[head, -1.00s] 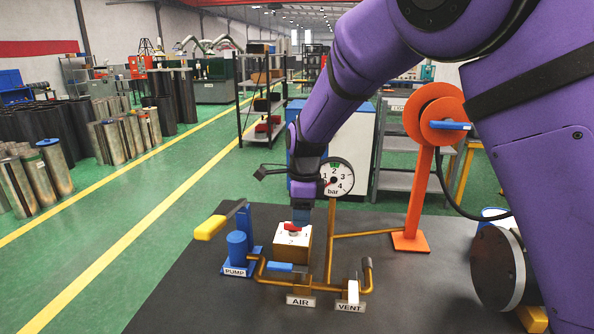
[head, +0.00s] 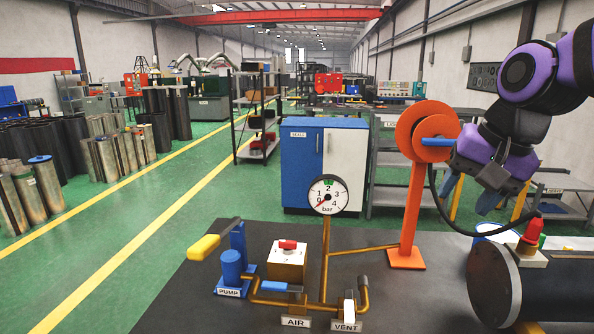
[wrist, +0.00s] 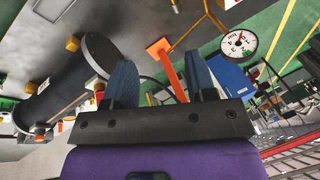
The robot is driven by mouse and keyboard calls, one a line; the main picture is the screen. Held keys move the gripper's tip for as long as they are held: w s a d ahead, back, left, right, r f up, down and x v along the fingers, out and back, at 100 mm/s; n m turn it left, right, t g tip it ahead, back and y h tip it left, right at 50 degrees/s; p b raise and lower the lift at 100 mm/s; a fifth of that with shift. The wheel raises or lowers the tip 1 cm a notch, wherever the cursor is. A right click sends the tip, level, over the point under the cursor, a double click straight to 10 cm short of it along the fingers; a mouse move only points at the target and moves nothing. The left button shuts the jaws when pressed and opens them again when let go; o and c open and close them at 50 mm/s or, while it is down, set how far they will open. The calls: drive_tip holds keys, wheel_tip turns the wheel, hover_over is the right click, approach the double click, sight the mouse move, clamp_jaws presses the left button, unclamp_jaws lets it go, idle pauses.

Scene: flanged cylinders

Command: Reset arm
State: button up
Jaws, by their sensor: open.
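My gripper (head: 467,196) is raised at the right of the head view, beside the orange hose reel (head: 426,131) and above the flanged cylinder (head: 495,283). Its two blue fingers stand apart with nothing between them. In the wrist view the open fingers (wrist: 165,82) show in front of a tilted scene. The purple arm is folded at the upper right of the head view. The box with a red knob (head: 287,260) stands on the dark table, clear of my gripper.
The pump (head: 231,265) with its yellow handle, the brass pipes with the AIR (head: 296,321) and VENT (head: 345,326) labels, and the pressure gauge (head: 327,195) stand on the table. A red cone-shaped piece (head: 532,231) is near the cylinder.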

drive_tip(key=s+d+n+t+h, duration=0.2)
drive_tip(key=s+d+n, duration=0.3)
drive_tip(key=s, duration=0.6)
drive_tip(key=shift+s+f, duration=0.35)
